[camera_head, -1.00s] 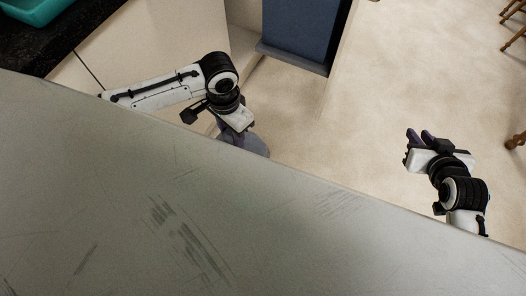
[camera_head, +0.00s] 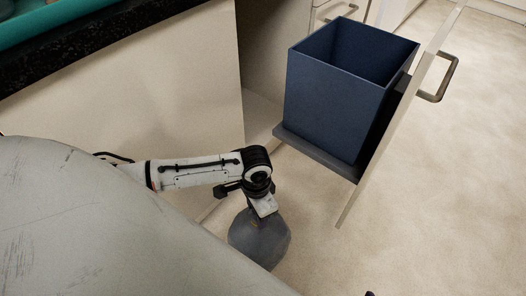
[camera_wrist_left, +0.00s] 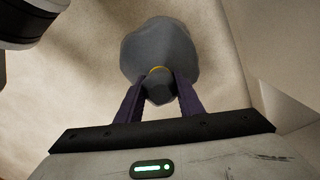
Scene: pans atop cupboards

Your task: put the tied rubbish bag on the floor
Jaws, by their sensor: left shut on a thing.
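The tied rubbish bag (camera_head: 258,240) is a grey, rounded bag below my left gripper (camera_head: 264,212) in the head view. In the left wrist view the bag (camera_wrist_left: 155,45) shows a yellow tie at its neck. My left gripper's two dark fingers (camera_wrist_left: 160,80) are shut on the neck just by the tie. The pale floor (camera_head: 330,255) lies below and around the bag. I cannot tell whether the bag touches it. Only a small dark tip at the bottom edge of the head view may belong to my right gripper.
An open pull-out drawer holds a blue bin (camera_head: 340,105), right of my left arm, with its front panel and handle (camera_head: 438,85) sticking out. A cupboard with a dark counter (camera_head: 95,45) stands at left. Floor is clear on the right.

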